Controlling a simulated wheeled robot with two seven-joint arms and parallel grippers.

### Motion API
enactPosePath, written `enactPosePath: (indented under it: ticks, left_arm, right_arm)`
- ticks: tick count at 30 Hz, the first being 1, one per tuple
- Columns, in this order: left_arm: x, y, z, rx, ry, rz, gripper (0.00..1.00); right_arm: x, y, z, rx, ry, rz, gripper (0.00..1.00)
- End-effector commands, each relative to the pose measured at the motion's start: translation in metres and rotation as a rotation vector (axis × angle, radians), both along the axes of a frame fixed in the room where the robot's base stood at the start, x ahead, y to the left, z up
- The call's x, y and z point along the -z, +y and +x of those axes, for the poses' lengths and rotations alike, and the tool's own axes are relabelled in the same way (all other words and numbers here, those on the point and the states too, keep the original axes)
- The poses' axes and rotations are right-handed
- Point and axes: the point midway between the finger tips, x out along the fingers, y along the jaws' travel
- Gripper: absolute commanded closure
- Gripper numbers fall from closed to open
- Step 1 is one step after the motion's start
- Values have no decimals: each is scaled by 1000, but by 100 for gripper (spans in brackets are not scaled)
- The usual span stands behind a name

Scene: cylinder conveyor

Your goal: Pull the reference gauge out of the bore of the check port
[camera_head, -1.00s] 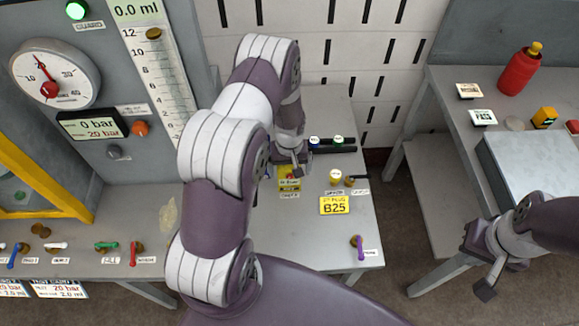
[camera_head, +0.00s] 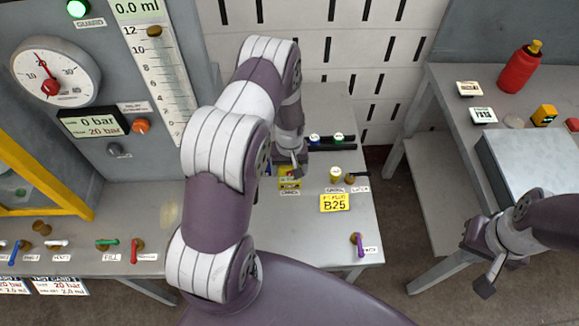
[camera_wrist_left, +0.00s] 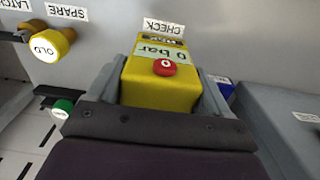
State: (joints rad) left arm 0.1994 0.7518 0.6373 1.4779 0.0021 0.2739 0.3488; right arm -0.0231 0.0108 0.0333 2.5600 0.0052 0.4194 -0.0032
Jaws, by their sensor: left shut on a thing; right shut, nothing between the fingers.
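The reference gauge (camera_wrist_left: 155,92) is a yellow block with a red button and a "0 bar" display. It also shows in the head view (camera_head: 289,184), partly behind my left gripper (camera_head: 287,170). In the left wrist view, my left gripper (camera_wrist_left: 165,82) has a grey finger on each side of the gauge and is shut on it. A "CHECK" label (camera_wrist_left: 163,27) lies on the grey bench beside it. The check port's bore is hidden, so I cannot tell how deep the gauge sits. My right gripper (camera_head: 487,282) is shut and empty, away from the bench at right.
A yellow "OLD" plug (camera_wrist_left: 50,44) stands near the "SPARE" label. A yellow B25 card (camera_head: 334,203) and a purple-handled valve (camera_head: 358,244) lie nearer. A grey box (camera_head: 532,155) and a red bottle (camera_head: 519,70) stand on the right table.

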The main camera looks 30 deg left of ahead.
Motion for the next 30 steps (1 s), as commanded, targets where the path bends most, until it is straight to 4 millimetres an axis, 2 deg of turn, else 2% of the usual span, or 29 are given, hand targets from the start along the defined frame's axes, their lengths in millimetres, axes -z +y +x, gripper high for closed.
enactPosePath:
  ticks: [30]
  left_arm:
    - [-31,0,1,0,-2,0,76]
  right_arm:
    - [-23,0,0,0,0,0,100]
